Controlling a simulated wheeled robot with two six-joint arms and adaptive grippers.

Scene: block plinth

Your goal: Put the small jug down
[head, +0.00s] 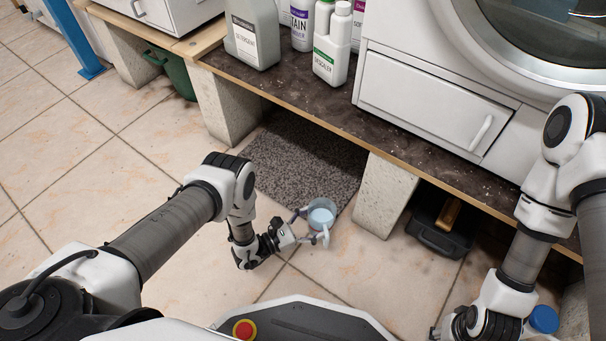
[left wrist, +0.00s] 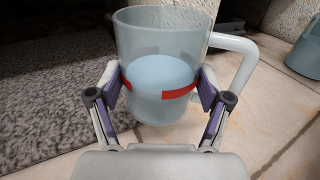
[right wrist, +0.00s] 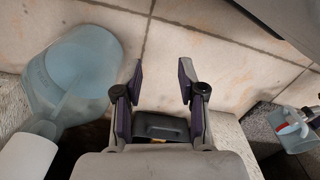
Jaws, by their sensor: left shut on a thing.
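The small jug (head: 321,216) is clear, holds pale blue liquid and has a red band. In the left wrist view the small jug (left wrist: 165,45) is upright, with its white handle to the right. My left gripper (head: 309,226) is shut around its sides; the fingers (left wrist: 165,88) press from left and right. It is low by the mat's near right corner; I cannot tell whether its base touches the floor. It also shows in the right wrist view (right wrist: 292,118). My right gripper (right wrist: 160,78) is open, with nothing between its fingertips.
A grey speckled mat (head: 305,160) lies under the counter, with a concrete block (head: 385,195) to its right. A black bin (head: 440,232) is further right. A larger bluish vessel (right wrist: 75,75) stands beside my right gripper. Tiled floor (head: 120,170) is clear at left.

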